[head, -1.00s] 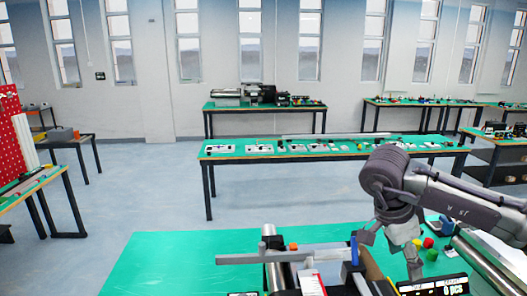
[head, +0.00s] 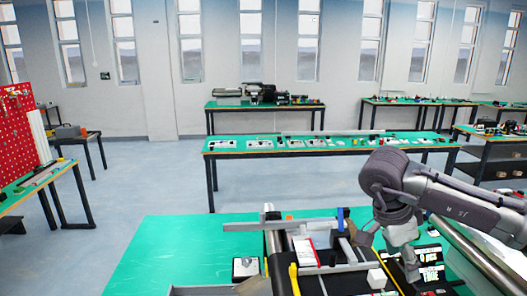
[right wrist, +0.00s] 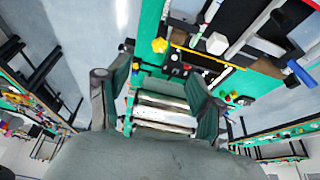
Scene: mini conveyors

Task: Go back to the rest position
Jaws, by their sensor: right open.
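My right gripper (head: 388,256) hangs at the end of my right arm, in front of the right part of the near green table (head: 160,255). It is open, with nothing seen between its fingers. In the right wrist view my right gripper (right wrist: 160,78) shows two spread fingers, with silvery rollers or bars beyond them. The mini conveyor assembly (head: 310,275) stands on the near table, with a grey bar across its back. A small white cube (head: 376,279) is just left of the gripper in the head view. My left gripper is not clearly seen.
A long green table (head: 320,150) with small parts stands across the aisle. A red pegboard (head: 18,130) with a bench is at the left. A table with a dark machine (head: 262,94) stands by the back wall. The blue-grey floor (head: 140,185) at left is clear.

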